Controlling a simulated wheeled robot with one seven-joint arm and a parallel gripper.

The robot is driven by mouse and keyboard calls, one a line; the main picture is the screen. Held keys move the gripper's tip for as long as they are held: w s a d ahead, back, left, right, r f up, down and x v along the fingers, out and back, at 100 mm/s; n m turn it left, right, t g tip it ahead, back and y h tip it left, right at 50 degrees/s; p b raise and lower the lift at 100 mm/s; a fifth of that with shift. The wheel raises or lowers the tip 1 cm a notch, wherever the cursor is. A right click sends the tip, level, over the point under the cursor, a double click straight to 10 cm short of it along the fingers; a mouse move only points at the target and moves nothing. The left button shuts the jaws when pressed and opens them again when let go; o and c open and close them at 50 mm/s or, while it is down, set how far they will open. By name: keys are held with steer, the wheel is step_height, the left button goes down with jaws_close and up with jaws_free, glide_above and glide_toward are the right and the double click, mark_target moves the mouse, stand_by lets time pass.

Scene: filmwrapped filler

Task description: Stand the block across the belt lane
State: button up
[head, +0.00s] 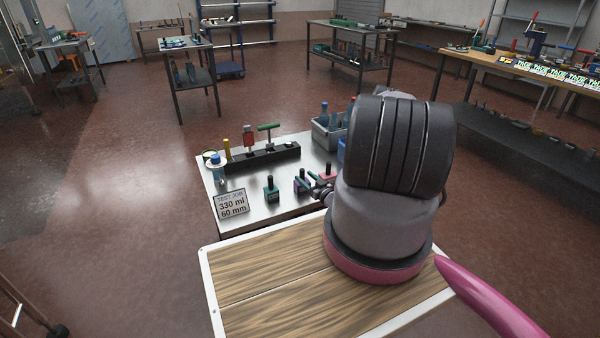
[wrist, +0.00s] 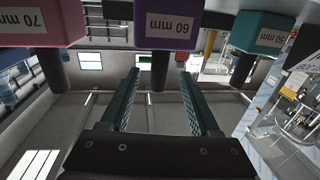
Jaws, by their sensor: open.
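Three blocks with dark upright handles stand on the metal table: a green one (head: 271,194), a purple one (head: 301,185) and a pink one (head: 328,172). In the wrist view, which looks upside down, the purple block (wrist: 180,25) is labelled 60 mm and the pink block (wrist: 40,22) 70 mm. The green block (wrist: 260,35) also has a label there, hard to read. My gripper (wrist: 160,76) is open and empty, facing the purple block. Its dark handle appears between the fingers, though I cannot tell how deep. My arm hides much of the table's right side. I cannot identify a belt lane.
A sign (head: 231,205) reads TEST JOB, 330 ml, 60 mm. Behind the blocks is a black rack (head: 262,160) with upright tools. A grey crate (head: 327,138) holds blue bottles. A wood-topped surface (head: 280,290) in front is bare where visible.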

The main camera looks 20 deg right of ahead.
steer(key=s, duration=0.4)
steer(key=shift+s+d, duration=0.4)
